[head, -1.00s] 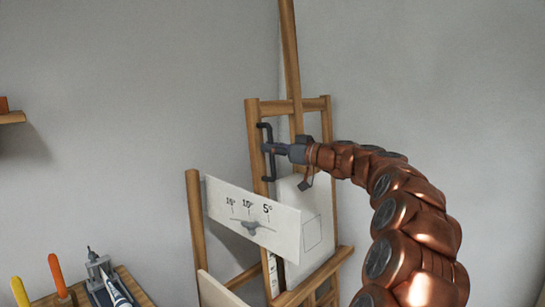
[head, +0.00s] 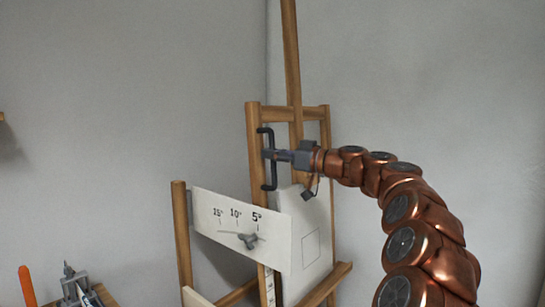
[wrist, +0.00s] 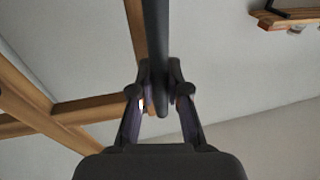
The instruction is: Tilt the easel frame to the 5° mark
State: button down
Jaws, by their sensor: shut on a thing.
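The wooden easel frame (head: 255,135) stands in the middle of the head view with a dark bar handle (head: 262,134) on its left upright. My gripper (head: 269,155) is shut on this handle. In the wrist view the handle (wrist: 156,40) runs between the fingers (wrist: 160,92). A white scale plate (head: 203,205) reads 15°, 10° and 5° from left to right. A grey wing knob (head: 249,240) sits below the marks, between 10° and 5° and nearer 5°. The exact angle is hard to read.
A white panel (head: 320,225) rests on the easel. A rear wooden post (head: 181,230) stands left of the plate. Tools, including an orange handle (head: 26,285), are at the lower left. Grey walls stand behind the easel. The wrist view shows a wooden shelf (wrist: 285,20) at upper right.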

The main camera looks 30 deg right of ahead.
jog(key=c, duration=1.1)
grip_release()
jog(key=shift+c, duration=0.2)
jog(key=v, duration=1.2)
